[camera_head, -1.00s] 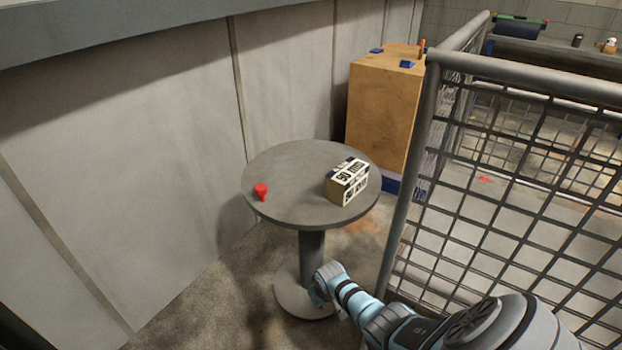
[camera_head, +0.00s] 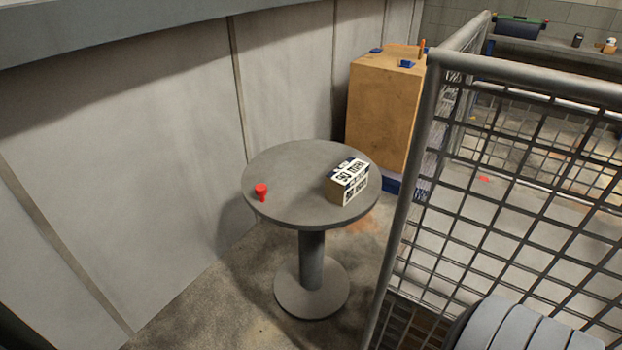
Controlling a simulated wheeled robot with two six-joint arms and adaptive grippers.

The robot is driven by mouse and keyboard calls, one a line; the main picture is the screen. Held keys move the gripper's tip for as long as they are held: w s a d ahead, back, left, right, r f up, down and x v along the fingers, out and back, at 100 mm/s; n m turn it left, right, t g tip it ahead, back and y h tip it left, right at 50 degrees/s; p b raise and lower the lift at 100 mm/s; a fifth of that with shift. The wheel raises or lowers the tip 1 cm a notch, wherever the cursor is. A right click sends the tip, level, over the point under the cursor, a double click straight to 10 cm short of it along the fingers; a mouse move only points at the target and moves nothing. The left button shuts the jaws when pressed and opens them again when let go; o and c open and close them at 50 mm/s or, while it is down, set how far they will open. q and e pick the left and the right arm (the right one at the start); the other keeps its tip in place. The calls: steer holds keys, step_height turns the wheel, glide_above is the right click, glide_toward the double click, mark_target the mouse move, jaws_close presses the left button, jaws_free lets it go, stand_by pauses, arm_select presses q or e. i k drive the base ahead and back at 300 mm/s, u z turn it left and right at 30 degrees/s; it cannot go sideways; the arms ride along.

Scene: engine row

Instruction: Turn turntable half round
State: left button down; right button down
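The round grey turntable (camera_head: 295,165) stands on a thick column with a round foot (camera_head: 290,300). A small red peg or knob (camera_head: 261,191) stands up near its left edge. A cardboard box with a black and white printed label (camera_head: 347,182) sits on the right part of the top. Neither gripper shows in the head view. Only a grey rounded part of my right arm shows at the bottom right corner, so nothing of mine touches the turntable top in view.
A wire mesh fence with a grey rail (camera_head: 520,78) runs along the right, close to the turntable. A pale panel wall (camera_head: 120,170) is on the left. A tall brown crate (camera_head: 380,115) stands behind. Bare floor lies in front of the turntable.

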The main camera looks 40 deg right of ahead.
mark_target(284, 185)
steer(key=i, duration=0.5)
steer(key=z, duration=1.05)
